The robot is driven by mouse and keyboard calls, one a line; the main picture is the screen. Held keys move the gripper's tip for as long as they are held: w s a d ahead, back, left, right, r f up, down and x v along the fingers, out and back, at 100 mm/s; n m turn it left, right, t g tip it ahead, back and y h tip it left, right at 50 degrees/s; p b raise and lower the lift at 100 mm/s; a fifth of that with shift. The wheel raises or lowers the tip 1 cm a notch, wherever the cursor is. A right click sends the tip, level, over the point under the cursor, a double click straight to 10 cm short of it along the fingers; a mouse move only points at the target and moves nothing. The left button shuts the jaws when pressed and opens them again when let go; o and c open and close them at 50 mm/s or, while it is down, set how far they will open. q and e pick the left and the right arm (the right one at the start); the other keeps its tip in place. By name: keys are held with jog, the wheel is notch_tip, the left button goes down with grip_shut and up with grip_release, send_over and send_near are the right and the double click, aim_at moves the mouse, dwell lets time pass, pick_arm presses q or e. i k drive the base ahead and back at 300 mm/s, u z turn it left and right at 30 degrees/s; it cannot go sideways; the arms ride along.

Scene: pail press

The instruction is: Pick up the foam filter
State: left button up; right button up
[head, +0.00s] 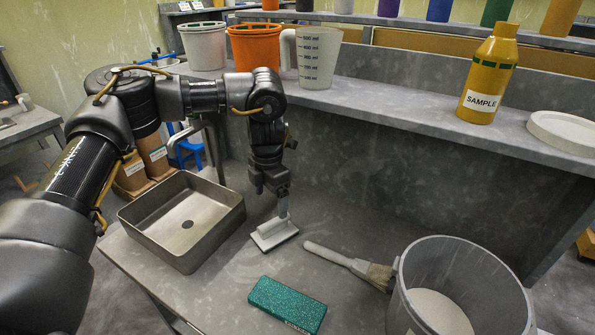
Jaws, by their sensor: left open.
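The foam filter appears to be the green speckled rectangular block (287,304) lying flat on the grey bench at the bottom centre of the head view. My left gripper (276,190) points down above the bench, up and behind the block, and is apart from it. The left gripper is open. A pale grey flat-based tool (274,234) with an upright handle stands directly below it; the handle's top is at the fingers, and I cannot tell whether they touch. My right gripper is not in view.
A metal sink tray (185,222) lies left of the tool. A brush (345,262) and a grey pail (455,270) with pale contents are to the right. The raised shelf behind holds a measuring jug (318,58), buckets and a yellow sample bottle (488,80). Bench around the block is clear.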

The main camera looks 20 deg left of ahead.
aim_at(301, 311)
jog(key=k, duration=1.5)
